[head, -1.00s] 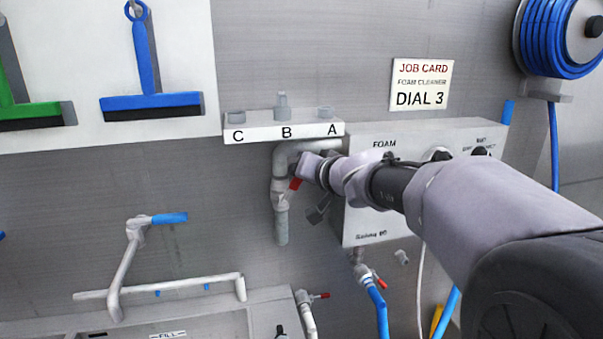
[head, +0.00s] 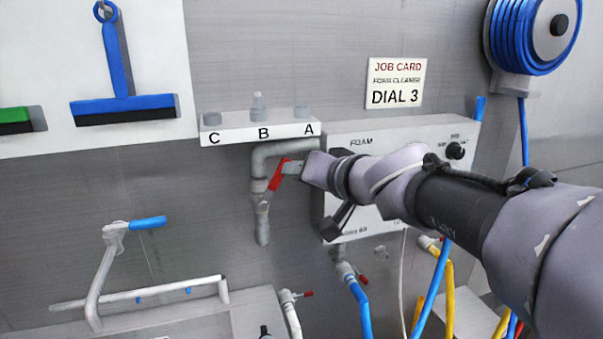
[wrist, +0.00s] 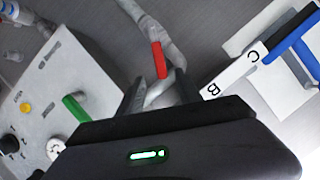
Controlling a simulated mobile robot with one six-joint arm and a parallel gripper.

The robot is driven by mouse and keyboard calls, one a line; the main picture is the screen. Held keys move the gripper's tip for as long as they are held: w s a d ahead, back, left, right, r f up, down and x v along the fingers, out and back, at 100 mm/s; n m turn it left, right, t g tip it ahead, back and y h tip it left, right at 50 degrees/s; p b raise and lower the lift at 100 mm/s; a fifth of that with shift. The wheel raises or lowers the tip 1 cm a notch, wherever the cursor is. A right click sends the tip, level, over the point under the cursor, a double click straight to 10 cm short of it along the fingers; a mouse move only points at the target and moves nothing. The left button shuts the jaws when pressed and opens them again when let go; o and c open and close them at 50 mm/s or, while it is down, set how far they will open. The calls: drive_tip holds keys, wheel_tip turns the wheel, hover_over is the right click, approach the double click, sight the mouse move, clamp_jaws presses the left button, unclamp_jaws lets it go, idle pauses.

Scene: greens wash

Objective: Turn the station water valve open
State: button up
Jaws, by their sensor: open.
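A red valve lever (head: 277,176) sits on a grey bent pipe (head: 262,205) below the lettered shelf, slanted in the head view. In the wrist view the red lever (wrist: 158,60) stands between the lines of my two fingers. My gripper (head: 294,168) is right beside the lever, at the left edge of the foam box. In the wrist view my gripper (wrist: 160,84) is open, with a finger to either side of the lever's near end. I cannot tell whether a finger touches it.
The foam box (head: 345,220) is behind my wrist, under a job card (head: 396,84) reading DIAL 3. A shelf (head: 230,133) marked C, B, A is just above the pipe. Smaller red-handled taps, one on a blue hose (head: 360,303), are below. A sink (head: 215,315) is lower left.

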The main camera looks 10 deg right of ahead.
sight(275, 183)
drive_tip(key=v, duration=0.6)
drive_tip(key=shift+s, duration=0.1)
drive_tip(key=f+m, duration=0.1)
drive_tip(key=f, duration=0.1)
drive_tip(key=a+f+m+y, duration=0.1)
drive_tip(key=f, duration=0.1)
drive_tip(key=a+f+m+y, duration=0.1)
drive_tip(key=f+m, duration=0.1)
drive_tip(key=shift+w+f+g, duration=0.15)
drive_tip(key=shift+w+g, duration=0.15)
drive_tip(key=shift+g, duration=0.1)
drive_tip(key=c, duration=0.7)
drive_tip(key=f+m, duration=0.1)
drive_tip(key=w+f+m+y+b, duration=0.1)
drive_tip(key=m, duration=0.1)
drive_tip(key=f+m+t, duration=0.1)
drive_tip(key=m, duration=0.1)
drive_tip(key=shift+w+d+y, duration=0.15)
drive_tip(key=shift+w+y, duration=0.2)
drive_tip(key=shift+y, duration=0.05)
clamp_jaws()
drive_tip(key=w+d+f+m+t+h, duration=0.1)
drive_tip(key=w+d+f+m+t, duration=0.2)
drive_tip(key=d+m, duration=0.4)
drive_tip(key=w+a+r+m+t+b, duration=0.1)
drive_tip(key=w+a+r, duration=0.3)
drive_tip(key=w+a, duration=0.4)
drive_tip(key=shift+a+r+t+h, duration=0.2)
drive_tip(key=shift+r+t+h, duration=0.1)
drive_tip(key=shift+r, duration=0.1)
